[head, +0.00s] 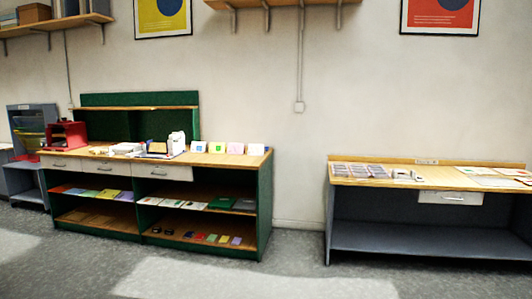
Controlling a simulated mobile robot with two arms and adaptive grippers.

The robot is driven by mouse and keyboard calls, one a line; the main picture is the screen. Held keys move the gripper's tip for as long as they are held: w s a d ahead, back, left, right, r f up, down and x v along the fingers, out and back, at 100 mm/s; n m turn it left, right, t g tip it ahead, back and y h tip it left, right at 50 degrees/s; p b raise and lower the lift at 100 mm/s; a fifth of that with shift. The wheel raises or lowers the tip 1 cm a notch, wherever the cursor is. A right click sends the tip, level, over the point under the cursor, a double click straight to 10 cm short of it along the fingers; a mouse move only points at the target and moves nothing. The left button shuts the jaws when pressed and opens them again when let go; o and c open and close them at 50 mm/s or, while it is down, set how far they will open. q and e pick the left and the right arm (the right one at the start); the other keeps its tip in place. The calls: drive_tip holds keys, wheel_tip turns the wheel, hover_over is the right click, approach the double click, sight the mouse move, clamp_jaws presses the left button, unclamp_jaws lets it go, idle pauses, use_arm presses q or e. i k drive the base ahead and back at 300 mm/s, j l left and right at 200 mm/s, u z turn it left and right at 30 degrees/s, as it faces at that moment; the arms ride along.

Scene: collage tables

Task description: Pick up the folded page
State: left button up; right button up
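I cannot tell for certain which thing is the folded page. Flat pale sheets (470,181) lie on the right table (350,180). Everything is far off and small. Neither of my grippers is in view.
The green workbench (264,200) has shelves of coloured papers and pads (105,195). A red device (66,135) and a white machine (177,142) stand on top. Small trays (360,171) sit on the right table. The grey floor (200,275) between me and the tables is clear.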

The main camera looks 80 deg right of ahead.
sight(196, 147)
drive_tip(key=z, duration=2.45)
